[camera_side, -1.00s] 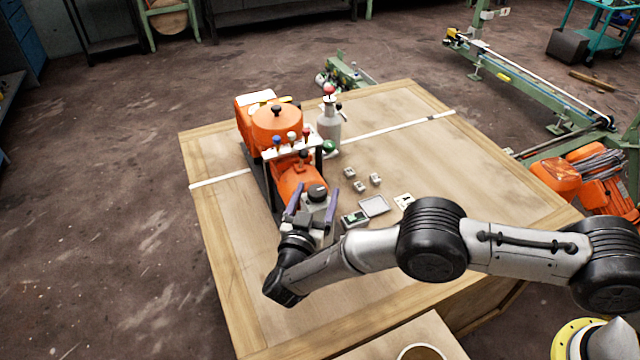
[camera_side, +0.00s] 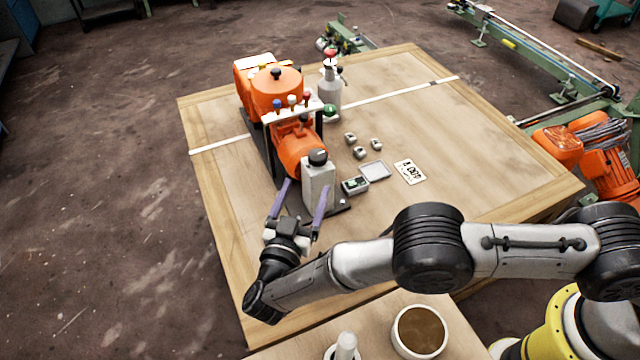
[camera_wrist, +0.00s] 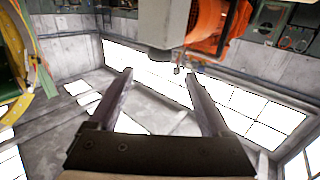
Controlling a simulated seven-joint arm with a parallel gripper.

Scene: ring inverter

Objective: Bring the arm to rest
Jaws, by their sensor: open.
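My gripper (camera_side: 303,205) is open, with its two purple fingers apart and nothing between them that I can make out. In the side view it is at the near end of an orange machine (camera_side: 300,150), low over the wooden table. A grey block with a black knob (camera_side: 318,180) stands at that end of the machine, just beyond the fingertips. In the wrist view the open fingers (camera_wrist: 158,80) point toward a pale block (camera_wrist: 160,22) and part of the orange machine (camera_wrist: 206,22).
A round brown-filled container (camera_side: 420,330) stands in front.

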